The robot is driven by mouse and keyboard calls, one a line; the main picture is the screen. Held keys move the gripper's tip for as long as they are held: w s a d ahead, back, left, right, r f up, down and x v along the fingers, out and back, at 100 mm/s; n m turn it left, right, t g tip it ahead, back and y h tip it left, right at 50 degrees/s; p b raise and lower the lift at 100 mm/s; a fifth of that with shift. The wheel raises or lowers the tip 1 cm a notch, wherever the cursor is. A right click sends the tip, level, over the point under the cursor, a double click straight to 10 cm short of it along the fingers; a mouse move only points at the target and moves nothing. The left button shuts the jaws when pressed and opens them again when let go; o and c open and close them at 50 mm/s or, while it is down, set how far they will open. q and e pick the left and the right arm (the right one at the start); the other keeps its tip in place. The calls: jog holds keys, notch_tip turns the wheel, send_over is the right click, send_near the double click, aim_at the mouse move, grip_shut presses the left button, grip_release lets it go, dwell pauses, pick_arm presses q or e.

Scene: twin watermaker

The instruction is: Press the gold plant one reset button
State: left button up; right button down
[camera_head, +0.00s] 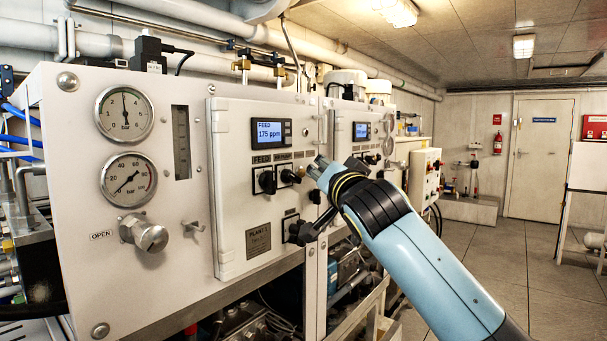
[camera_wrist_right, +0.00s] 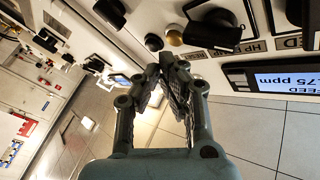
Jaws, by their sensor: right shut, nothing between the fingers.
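The plant one panel (camera_head: 235,200) is a white door with a lit display reading FEED 175 ppm (camera_head: 268,132) and a PLANT nameplate (camera_head: 258,240). In the right wrist view a round gold button (camera_wrist_right: 174,38) sits on the panel, between a black knob (camera_wrist_right: 215,30) and a dark round button (camera_wrist_right: 153,42). My right gripper (camera_head: 318,165) is shut and empty in front of the panel, just right of the upper knobs. In the wrist view its fingertips (camera_wrist_right: 170,62) appear just below the gold button; contact cannot be told. My left gripper is not in view.
Black knobs (camera_head: 267,180) stick out of the panel near my right gripper, with another knob (camera_head: 294,230) lower down. A second panel with a display (camera_head: 361,131) stands further back. Two gauges (camera_head: 124,113) are at left. The floor (camera_head: 480,270) at right is open.

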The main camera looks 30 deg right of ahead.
jog(key=shift+s+d, duration=0.3)
jog(key=shift+s, duration=0.45)
jog(key=shift+s+d, duration=0.35)
jog(key=shift+s, duration=0.45)
jog(key=shift+s+d, duration=0.3)
jog(key=shift+s, duration=0.45)
jog(key=s+f+g+y+b, duration=0.1)
jog(key=s+f+g+b, duration=0.25)
jog(key=f, duration=1.85)
jog(key=s+f+g+b, duration=0.3)
jog(key=s+f+g, duration=0.1)
jog(key=f, duration=1.7)
jog(key=s+a+f+n+g+y+b, duration=0.1)
jog(key=s+f+n+g, duration=0.1)
jog(key=s+f, duration=0.75)
jog(key=s+f+n+g+b, duration=0.1)
jog(key=s+f+g, duration=0.2)
jog(key=s+f, duration=0.7)
jog(key=s+a+f+n+g+y, duration=0.1)
jog(key=s+a+f+n+g, duration=0.1)
jog(key=s+f, duration=0.7)
jog(key=s+a+f+n+g+b, duration=0.1)
jog(key=s+a+f+n+g, duration=0.2)
jog(key=s+f, duration=0.6)
jog(key=s+n, duration=0.2)
jog(key=s, duration=0.6)
jog(key=shift+s+f+n+y, duration=0.25)
jog(key=shift+s+n+y, duration=0.05)
jog(key=shift+y, duration=0.1)
